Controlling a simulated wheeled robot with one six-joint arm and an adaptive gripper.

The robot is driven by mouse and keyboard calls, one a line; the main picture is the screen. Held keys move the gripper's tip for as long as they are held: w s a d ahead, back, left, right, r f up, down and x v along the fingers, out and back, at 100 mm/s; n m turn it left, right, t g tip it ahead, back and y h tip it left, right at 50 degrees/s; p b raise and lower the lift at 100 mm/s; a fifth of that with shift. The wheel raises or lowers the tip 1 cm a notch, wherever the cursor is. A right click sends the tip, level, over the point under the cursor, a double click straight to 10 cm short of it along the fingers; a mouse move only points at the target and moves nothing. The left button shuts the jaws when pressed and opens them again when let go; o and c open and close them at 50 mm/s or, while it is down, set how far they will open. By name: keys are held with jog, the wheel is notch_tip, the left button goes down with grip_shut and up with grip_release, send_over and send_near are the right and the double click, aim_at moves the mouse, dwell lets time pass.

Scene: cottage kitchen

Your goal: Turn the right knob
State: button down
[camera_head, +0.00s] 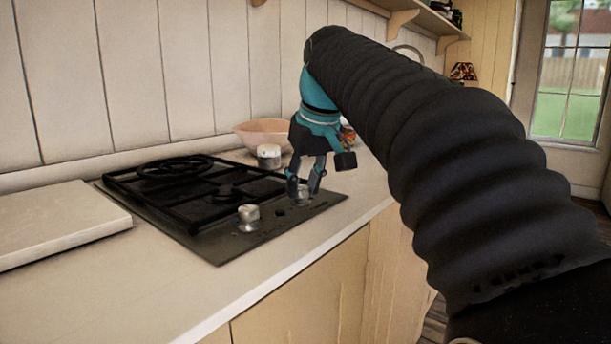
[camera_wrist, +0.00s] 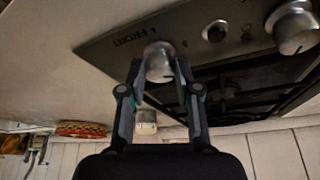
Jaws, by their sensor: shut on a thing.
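The right knob (camera_head: 302,197) is a silver knob near the right front corner of the dark gas hob (camera_head: 215,247). My gripper (camera_head: 304,188) points down at it, with a finger on each side. In the wrist view the knob (camera_wrist: 158,60) sits between the fingertips (camera_wrist: 158,71), which are closed on its sides. In the head view the fingers partly hide it. The left knob (camera_head: 248,213) stands apart on the same front strip, and it also shows in the wrist view (camera_wrist: 292,27).
A small dark button (camera_wrist: 215,31) lies between the knobs. Black grates (camera_head: 170,195) cover the hob. Behind are a pink bowl (camera_head: 262,131) and a small pale container (camera_head: 268,154). A pale board (camera_head: 55,224) lies at left. The front counter (camera_head: 150,290) is clear.

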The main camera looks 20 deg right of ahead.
jog(key=m, duration=0.2)
jog(key=m+h+p, duration=0.1)
jog(key=m, duration=0.1)
jog(key=m+h, duration=0.1)
jog(key=m, duration=0.1)
jog(key=shift+a+p, duration=0.35)
jog(key=m+h, duration=0.1)
jog(key=m, duration=0.1)
jog(key=m+h, duration=0.1)
jog(key=m, duration=0.1)
jog(key=shift+w+a+m+g, duration=0.2)
jog(key=shift+m+g, duration=0.1)
jog(key=shift+m, duration=0.1)
jog(key=shift+m+g+h, duration=0.3)
jog(key=shift+m+g, duration=0.1)
jog(key=shift+m, duration=1.1)
jog(key=c, duration=0.8)
grip_release()
jog(key=shift+r, duration=0.15)
jog(key=v, duration=0.7)
jog(key=shift+a, duration=0.2)
jog(key=shift+w+r, duration=0.1)
